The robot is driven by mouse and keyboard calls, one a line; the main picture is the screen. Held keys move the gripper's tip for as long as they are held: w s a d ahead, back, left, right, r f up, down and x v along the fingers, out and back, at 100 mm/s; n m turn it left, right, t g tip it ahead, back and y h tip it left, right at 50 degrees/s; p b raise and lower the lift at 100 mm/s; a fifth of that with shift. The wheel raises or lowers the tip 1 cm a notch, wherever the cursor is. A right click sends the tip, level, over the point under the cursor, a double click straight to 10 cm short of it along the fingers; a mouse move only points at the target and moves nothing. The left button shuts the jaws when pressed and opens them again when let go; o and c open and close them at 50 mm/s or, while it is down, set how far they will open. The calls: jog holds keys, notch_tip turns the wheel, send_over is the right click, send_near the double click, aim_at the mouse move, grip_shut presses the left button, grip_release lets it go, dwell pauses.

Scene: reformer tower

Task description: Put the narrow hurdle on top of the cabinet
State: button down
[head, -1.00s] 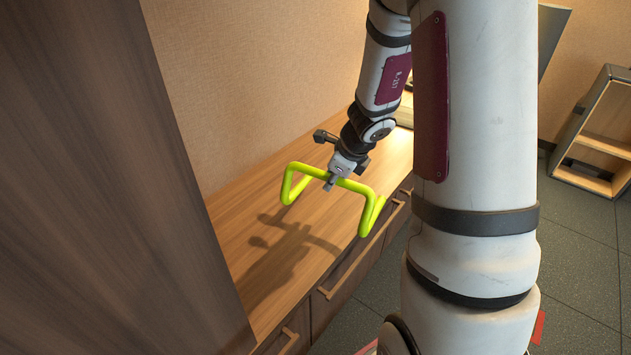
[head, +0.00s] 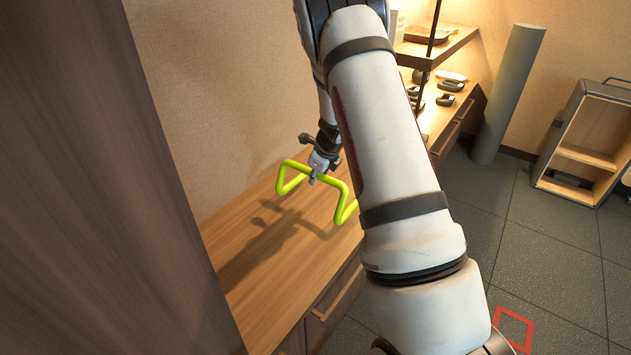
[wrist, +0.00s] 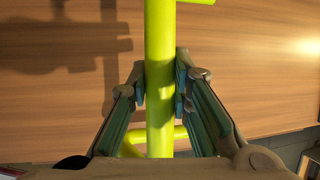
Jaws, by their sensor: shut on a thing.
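The narrow hurdle is a bright yellow-green bent tube (head: 294,167) with a straight top bar and legs at both ends. My gripper (head: 314,178) is shut on its top bar near the middle. In the wrist view the hurdle (wrist: 159,60) runs upright between the two finger pads of my gripper (wrist: 160,92). The hurdle hangs above the wooden cabinet top (head: 250,285), and its shadow falls on that surface apart from it. My arm hides part of the hurdle's right end in the head view.
A tall dark wood panel (head: 100,180) stands close on the left. A shelf (head: 445,45) and several dark small items (head: 450,86) stand at the back. A grey column (head: 507,95) and an open wooden case (head: 585,145) are at the right. The near wooden top is bare.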

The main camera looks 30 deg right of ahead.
jog(key=shift+w+d, duration=0.2)
jog(key=shift+w, duration=0.3)
notch_tip(320, 180, down, 4)
jog(key=shift+r+b, duration=0.2)
jog(key=shift+b, duration=0.75)
jog(key=c, duration=1.5)
grip_release()
jog(key=shift+f, duration=0.1)
jog(key=shift+o, duration=0.2)
